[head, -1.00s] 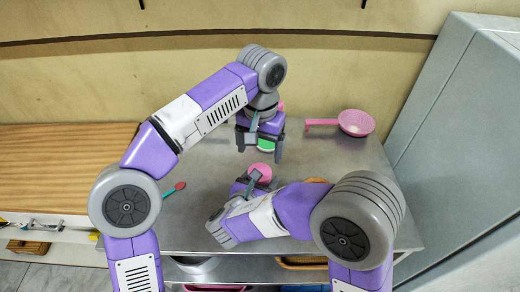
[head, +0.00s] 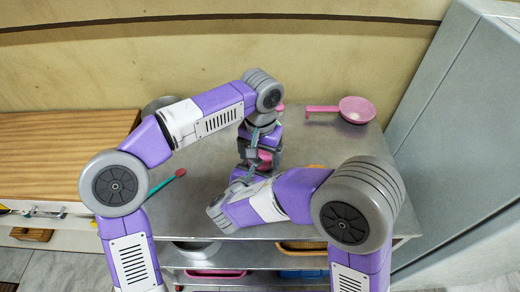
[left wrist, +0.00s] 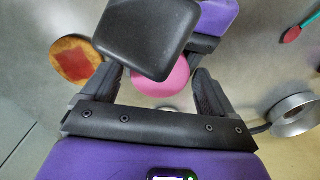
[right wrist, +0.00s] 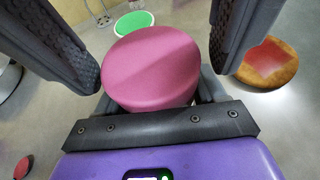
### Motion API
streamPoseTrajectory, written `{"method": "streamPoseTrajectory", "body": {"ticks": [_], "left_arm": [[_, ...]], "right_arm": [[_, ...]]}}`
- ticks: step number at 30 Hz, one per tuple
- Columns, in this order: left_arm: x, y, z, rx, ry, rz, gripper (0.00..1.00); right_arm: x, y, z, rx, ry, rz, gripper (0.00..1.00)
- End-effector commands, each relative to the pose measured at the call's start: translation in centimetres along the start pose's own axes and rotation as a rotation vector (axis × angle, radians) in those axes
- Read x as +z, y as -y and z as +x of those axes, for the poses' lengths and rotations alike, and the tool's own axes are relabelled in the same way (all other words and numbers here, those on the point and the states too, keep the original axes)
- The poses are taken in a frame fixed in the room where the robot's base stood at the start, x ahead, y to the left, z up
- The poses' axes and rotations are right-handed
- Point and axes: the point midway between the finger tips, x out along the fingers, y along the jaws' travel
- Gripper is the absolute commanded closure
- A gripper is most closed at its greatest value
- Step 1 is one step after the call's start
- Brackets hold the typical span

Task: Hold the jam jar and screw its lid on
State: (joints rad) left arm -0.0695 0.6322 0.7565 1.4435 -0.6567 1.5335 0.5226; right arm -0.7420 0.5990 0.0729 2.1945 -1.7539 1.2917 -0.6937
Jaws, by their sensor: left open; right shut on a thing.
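A round pink piece, which looks like the jar lid (right wrist: 155,65), sits at my right gripper (head: 254,178); in the left wrist view the lid (left wrist: 163,82) is partly covered by a dark gripper part. My right gripper is shut low on what looks like the jam jar; the jar body is mostly hidden below the lid, so I cannot tell how the lid is seated. My left gripper (head: 258,154) is open above, with its fingers on both sides of the lid and apart from it in the right wrist view.
A green disc with a pale rim (right wrist: 133,22) lies on the metal table behind. Bread with red jam (left wrist: 73,58) lies beside the grippers. A pink pan (head: 355,108) is at the back right.

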Motion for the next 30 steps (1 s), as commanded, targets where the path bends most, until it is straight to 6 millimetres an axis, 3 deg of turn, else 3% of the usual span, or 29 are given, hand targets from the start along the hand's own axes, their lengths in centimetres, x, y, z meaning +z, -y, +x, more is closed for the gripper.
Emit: {"method": "streamPoseTrajectory", "body": {"ticks": [6, 17, 30], "left_arm": [[0.0, 0.01, 0.0, 0.0, 0.0, 0.0, 0.16], [0.0, 0.01, -0.03, 0.0, 0.0, 0.0, 0.71], [0.01, 0.05, -0.04, 0.001, 0.0, 0.275, 0.71]], "right_arm": [[-0.13, 0.03, 0.03, -0.001, -0.003, -0.001, 1.0], [-0.12, 0.03, 0.03, -0.001, -0.003, -0.002, 1.0], [-0.12, 0.03, 0.03, -0.001, -0.003, -0.001, 1.0]]}}
